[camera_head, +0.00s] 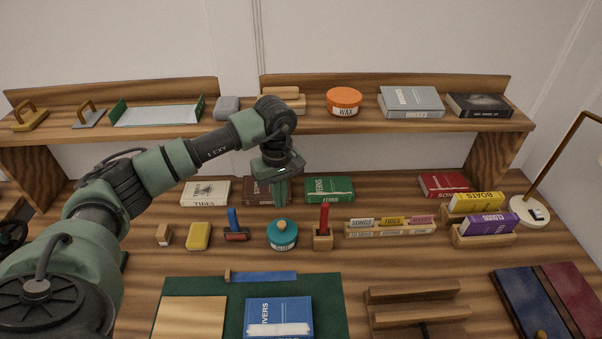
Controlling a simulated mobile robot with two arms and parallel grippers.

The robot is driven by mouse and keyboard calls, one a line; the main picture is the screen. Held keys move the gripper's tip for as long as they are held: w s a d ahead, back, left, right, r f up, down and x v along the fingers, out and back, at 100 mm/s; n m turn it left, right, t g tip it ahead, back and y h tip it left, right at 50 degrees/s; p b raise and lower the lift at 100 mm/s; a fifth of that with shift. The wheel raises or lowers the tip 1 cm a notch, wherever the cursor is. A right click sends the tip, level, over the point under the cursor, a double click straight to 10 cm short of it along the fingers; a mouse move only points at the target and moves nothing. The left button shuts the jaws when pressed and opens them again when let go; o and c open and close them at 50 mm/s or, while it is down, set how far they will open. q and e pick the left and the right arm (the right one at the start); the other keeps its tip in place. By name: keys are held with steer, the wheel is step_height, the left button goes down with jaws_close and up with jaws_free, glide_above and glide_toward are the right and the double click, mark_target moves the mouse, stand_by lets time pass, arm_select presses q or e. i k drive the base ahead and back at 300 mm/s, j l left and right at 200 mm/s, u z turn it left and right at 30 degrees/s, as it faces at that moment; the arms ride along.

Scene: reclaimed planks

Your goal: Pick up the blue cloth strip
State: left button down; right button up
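A blue strip (264,277), which looks like the blue cloth strip, lies flat along the back edge of the green mat (182,288). A small light wooden piece (228,276) is at its left end. My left gripper (281,192) points down in front of the dark brown book, behind and above the strip and apart from it. Its fingers are seen edge-on, so I cannot tell whether they are open or shut. My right gripper is not in view.
A blue book (279,315) lies on the mat, just in front of the strip. Behind the strip stand a teal round tin (283,236), a red-handled tool in a wooden block (323,239) and a blue-handled roller (235,235). A wooden rack (415,292) is to the right.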

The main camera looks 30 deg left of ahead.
mark_target(284, 276)
steer(key=k+l, duration=1.2)
steer(key=k, duration=0.1)
